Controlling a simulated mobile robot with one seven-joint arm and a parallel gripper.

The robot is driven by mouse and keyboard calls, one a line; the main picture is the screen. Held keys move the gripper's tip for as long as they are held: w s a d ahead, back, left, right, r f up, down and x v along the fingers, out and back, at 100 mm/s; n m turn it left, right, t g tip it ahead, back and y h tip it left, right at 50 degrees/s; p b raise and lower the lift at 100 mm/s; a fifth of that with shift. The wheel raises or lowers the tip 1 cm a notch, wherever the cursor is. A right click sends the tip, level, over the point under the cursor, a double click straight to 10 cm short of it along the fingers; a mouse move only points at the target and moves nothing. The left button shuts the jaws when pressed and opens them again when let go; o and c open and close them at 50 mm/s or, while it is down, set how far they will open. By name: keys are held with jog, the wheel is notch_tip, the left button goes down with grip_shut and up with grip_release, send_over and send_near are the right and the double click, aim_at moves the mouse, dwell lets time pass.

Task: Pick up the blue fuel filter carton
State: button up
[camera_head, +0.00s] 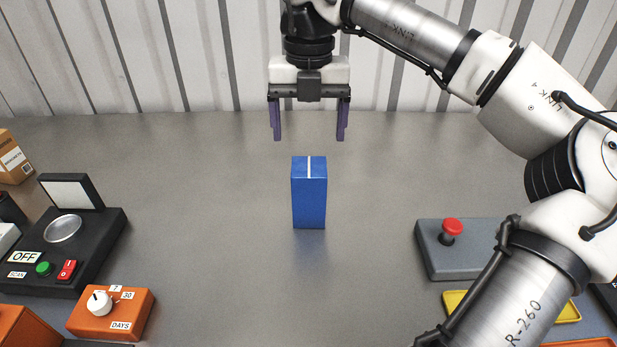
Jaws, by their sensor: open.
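The blue fuel filter carton (309,203) stands upright on the grey metal table, near the middle of the view. It has a pale stripe across its top. My gripper (309,136) hangs pointing down with its two purple fingers spread wide apart. It is open and empty. In the picture the fingertips are just above the carton's top, one to each side of it, and do not touch it. The exact height and depth gap between them cannot be told from this single view.
Left are a black scanner device (70,248), an orange dial box (110,311) and a brown carton (14,160). Right are a grey box with a red knob (440,262) and a yellow tray (457,303). The table (220,210) around the blue carton is clear. A corrugated wall (110,60) stands behind.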

aim_at(310, 166)
notch_tip(310, 166, down, 8)
jog(key=shift+s+r+p, duration=0.1)
jog(key=shift+p, duration=0.35)
jog(key=shift+f+p, duration=0.9)
jog(key=shift+f, duration=1.9)
jog(key=shift+c, duration=0.3)
jog(key=c, duration=1.2)
jog(key=shift+r, duration=0.1)
